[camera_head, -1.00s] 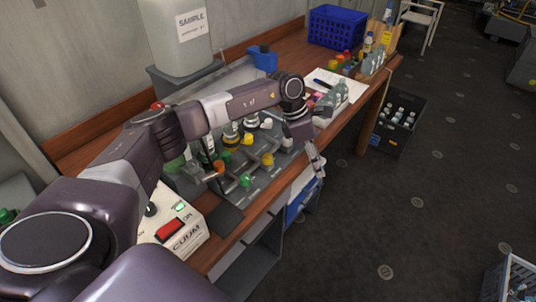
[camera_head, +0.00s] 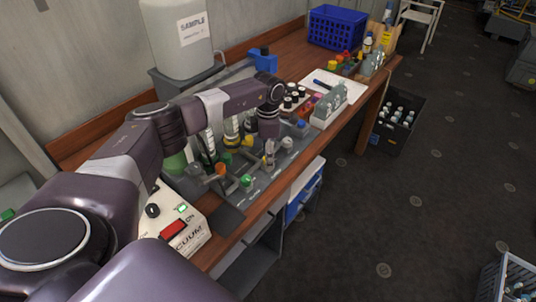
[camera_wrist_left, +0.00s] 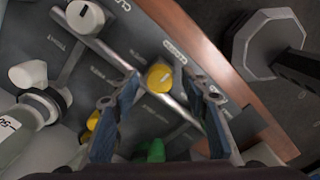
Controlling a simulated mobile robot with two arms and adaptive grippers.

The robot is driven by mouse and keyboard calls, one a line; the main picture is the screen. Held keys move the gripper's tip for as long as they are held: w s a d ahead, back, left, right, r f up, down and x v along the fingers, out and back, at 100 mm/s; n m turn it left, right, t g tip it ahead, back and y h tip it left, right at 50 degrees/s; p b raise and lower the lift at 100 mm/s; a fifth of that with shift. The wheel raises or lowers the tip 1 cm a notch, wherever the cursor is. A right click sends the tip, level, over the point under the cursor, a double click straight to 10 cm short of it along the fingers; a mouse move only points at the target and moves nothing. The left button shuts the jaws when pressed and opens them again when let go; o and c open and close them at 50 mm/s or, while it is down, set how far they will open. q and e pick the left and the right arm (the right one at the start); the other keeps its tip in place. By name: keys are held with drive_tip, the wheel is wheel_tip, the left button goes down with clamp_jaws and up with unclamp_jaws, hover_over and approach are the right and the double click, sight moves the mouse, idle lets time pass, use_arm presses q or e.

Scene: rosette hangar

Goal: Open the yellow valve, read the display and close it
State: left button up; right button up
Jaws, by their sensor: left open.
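My left gripper (camera_head: 269,160) points down over the grey valve panel (camera_head: 262,186) on the bench. In the left wrist view its two fingers (camera_wrist_left: 163,84) are apart, with a yellow valve knob (camera_wrist_left: 160,77) just beyond and between their tips. Whether they touch it I cannot tell. A second yellow part (camera_wrist_left: 93,120) shows partly behind the left finger, and a yellow knob (camera_head: 247,141) shows left of the gripper in the head view. A green knob (camera_wrist_left: 154,150) sits lower. No readable display shows. My right gripper is not in view.
A white vacuum box (camera_head: 180,232) with a red switch stands at the panel's near end. White knobs (camera_wrist_left: 85,16) and pipes lie close to the fingers.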

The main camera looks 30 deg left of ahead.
use_arm(q)
drive_tip(key=shift+c, duration=0.7)
clamp_jaws()
drive_tip(key=shift+n, duration=0.3)
drive_tip(key=n, duration=0.3)
drive_tip(key=shift+b, duration=0.4)
drive_tip(key=n, duration=0.9)
drive_tip(key=n+p, duration=0.1)
drive_tip(key=n, duration=0.4)
drive_tip(key=shift+n, duration=0.4)
